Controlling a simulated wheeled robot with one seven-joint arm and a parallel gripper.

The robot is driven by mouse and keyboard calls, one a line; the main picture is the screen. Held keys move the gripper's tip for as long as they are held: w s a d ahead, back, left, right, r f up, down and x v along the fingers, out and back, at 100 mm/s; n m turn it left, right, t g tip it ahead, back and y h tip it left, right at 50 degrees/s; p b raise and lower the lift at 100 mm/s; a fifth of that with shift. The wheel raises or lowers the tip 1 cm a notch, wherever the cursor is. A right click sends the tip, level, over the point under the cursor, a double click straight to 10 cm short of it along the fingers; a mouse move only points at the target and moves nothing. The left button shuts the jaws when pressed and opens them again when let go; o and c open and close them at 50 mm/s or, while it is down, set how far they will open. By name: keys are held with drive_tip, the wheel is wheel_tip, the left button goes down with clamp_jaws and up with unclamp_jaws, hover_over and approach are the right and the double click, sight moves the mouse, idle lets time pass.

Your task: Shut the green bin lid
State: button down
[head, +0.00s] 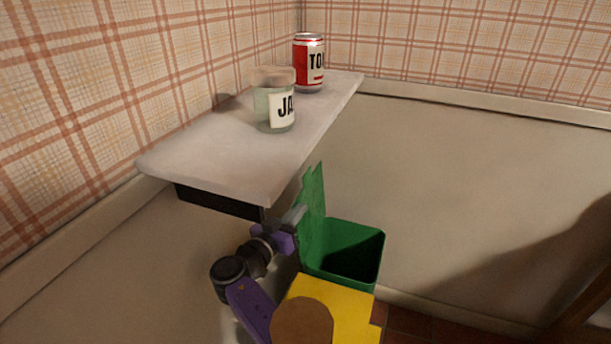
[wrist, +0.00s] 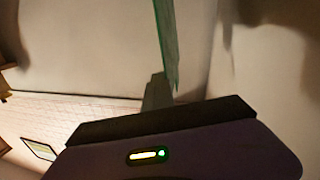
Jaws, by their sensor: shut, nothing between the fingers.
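The green bin (head: 341,277) stands on the floor to the right of the shelf, its dark opening uncovered. Its green lid (head: 314,200) stands open, nearly upright, along the bin's left side. My gripper (head: 299,214) is shut and empty, at the left, outer face of the lid, below the shelf. In the wrist view the lid shows as a thin green strip (wrist: 166,45) seen nearly edge-on. The grey fingers of my gripper (wrist: 158,88) are close to the strip's lower end. I cannot tell whether they touch it.
A white shelf (head: 200,150) on the wall overhangs close above my gripper. It carries a glass jar (head: 266,108) and a red-and-white can (head: 308,62). A brown wooden piece (head: 585,290) stands at the far right. The space above the bin opening is clear.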

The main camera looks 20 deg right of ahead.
sight(307, 187)
drive_tip(key=w+d+r+t+y, duration=0.1)
drive_tip(key=w+r, duration=0.1)
drive_tip(key=w, duration=0.1)
drive_tip(key=w+d+r, duration=0.2)
drive_tip(key=w+d+r+n+t+y, duration=0.1)
drive_tip(key=w+r, duration=0.1)
drive_tip(key=w, duration=0.1)
drive_tip(key=shift+w+d+t+y, duration=0.3)
drive_tip(key=shift+d, duration=0.1)
drive_tip(key=c, duration=1.7)
unclamp_jaws()
drive_tip(key=shift+o, duration=0.3)
drive_tip(key=s+a+f+g+h, duration=0.1)
drive_tip(key=s, duration=0.1)
drive_tip(key=s+a+f, duration=0.2)
drive_tip(key=s, duration=0.1)
drive_tip(key=s+a+f+m+g+h, duration=0.1)
drive_tip(key=s+f, duration=0.1)
drive_tip(key=s, duration=0.1)
drive_tip(key=shift+a+f+g+h, duration=0.2)
drive_tip(key=shift+f+g+h, duration=0.05)
drive_tip(key=shift+g+h, duration=0.05)
drive_tip(key=s+d+p+v, duration=0.1)
drive_tip(key=p+v, duration=0.1)
drive_tip(key=v, duration=0.7)
drive_tip(key=shift+s+f+p, duration=0.25)
drive_tip(key=shift+f+p, duration=0.05)
drive_tip(key=shift+f, duration=0.15)
drive_tip(key=shift+f+b, duration=0.15)
drive_tip(key=shift+b, duration=0.3)
